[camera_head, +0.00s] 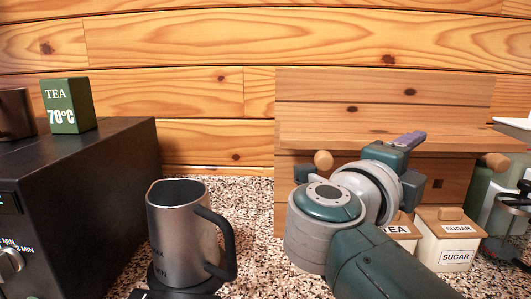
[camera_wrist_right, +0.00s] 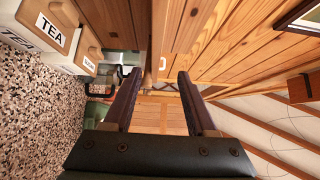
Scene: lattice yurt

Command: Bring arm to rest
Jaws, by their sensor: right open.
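My right gripper (camera_head: 409,139) is in front of the wooden wall rack, at the right of the head view, with my green and grey arm reaching up from below. In the right wrist view the two dark fingers of the gripper (camera_wrist_right: 158,88) stand apart with nothing between them. The arm hides part of the rack and of the white tea canister (camera_head: 396,230). My left gripper is not in view.
A black oven (camera_head: 92,185) is at the left with a green tea box (camera_head: 68,106) on top. A sugar canister (camera_head: 447,240) stands right of my arm. The wooden rack (camera_head: 330,110) has pegs.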

